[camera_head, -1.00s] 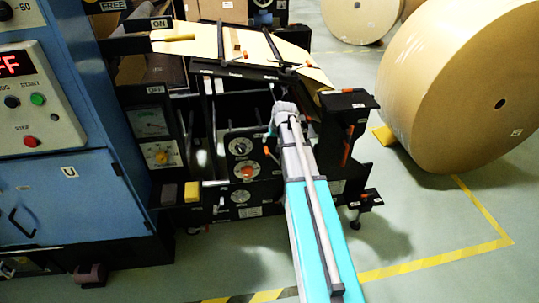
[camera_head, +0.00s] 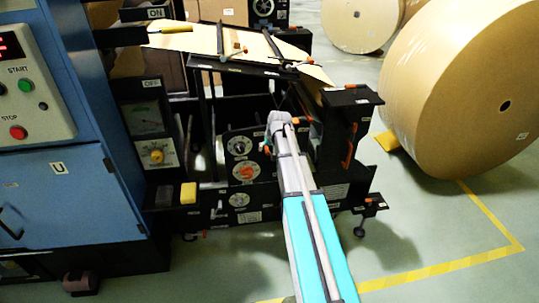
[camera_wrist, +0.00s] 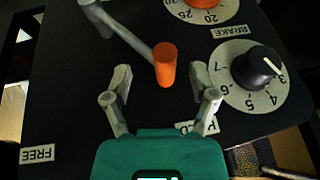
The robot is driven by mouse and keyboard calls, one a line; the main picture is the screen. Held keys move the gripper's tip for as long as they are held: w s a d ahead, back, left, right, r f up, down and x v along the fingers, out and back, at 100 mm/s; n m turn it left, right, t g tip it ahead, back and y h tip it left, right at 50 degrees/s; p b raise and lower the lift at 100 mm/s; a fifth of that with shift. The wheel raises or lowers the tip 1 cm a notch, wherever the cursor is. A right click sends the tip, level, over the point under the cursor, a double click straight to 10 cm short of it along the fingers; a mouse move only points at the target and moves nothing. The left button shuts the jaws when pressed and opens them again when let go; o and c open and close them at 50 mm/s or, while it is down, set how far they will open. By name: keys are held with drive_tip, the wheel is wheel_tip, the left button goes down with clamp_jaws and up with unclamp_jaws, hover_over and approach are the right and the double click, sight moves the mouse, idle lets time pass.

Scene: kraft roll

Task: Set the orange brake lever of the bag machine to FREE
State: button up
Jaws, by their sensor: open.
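In the wrist view the brake lever is a grey rod with an orange cylindrical grip (camera_wrist: 165,65), slanting from the top left on the machine's dark panel. A FREE label (camera_wrist: 38,153) is at the lower left. Another label (camera_wrist: 197,127), partly hidden by a finger, is below and right of the grip. My gripper (camera_wrist: 166,86) is open, with one finger on each side of the space just below the grip. The grip stands between or just beyond the fingertips; contact is not visible. In the head view my arm's end is at the bag machine's (camera_head: 255,210) front panel, largely hiding the gripper.
A black knob (camera_wrist: 258,65) on a white dial sits close right of my right finger. A second dial with an orange knob (camera_wrist: 203,5) is above, near a BRAKE label (camera_wrist: 230,28). A large kraft roll (camera_head: 455,95) stands right of the machine, a blue cabinet (camera_head: 70,185) left.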

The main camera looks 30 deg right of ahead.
drive_tip(key=shift+w+f+b, duration=0.25)
drive_tip(key=shift+f+b, duration=0.15)
drive_tip(key=shift+f, duration=0.3)
